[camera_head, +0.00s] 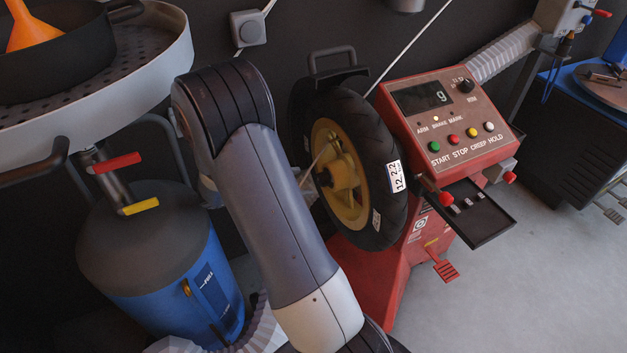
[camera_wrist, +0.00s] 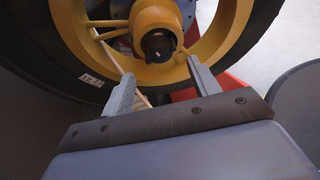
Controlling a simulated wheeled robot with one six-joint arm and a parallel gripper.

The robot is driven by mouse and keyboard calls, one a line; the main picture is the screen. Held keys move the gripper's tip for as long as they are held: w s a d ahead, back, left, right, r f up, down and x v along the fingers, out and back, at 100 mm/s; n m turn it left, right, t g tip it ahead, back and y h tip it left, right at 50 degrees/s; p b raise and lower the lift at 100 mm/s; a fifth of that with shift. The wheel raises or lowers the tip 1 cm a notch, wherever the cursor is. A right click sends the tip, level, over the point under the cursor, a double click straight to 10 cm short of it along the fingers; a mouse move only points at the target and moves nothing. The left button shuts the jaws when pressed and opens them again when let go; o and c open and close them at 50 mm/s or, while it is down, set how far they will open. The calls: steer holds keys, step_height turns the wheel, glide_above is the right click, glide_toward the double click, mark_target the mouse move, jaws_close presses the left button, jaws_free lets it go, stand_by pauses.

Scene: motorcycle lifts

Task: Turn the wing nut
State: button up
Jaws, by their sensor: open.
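A wheel balancer (camera_head: 455,120) carries a black tyre (camera_head: 375,150) on a yellow rim (camera_head: 322,135). I cannot tell whether the right finger touches the lug.
A thin pale rod (camera_head: 315,160) crosses in front of the rim. A blue drum (camera_head: 175,270) with a round tray (camera_head: 160,60) stands left of my arm. A black drawer tray (camera_head: 480,225) juts out from the balancer.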

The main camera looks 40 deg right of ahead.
mark_target(318, 181)
steer(key=x, duration=0.6)
steer(key=shift+b, duration=0.35)
steer(key=shift+c, duration=0.4)
steer(key=c, duration=0.9)
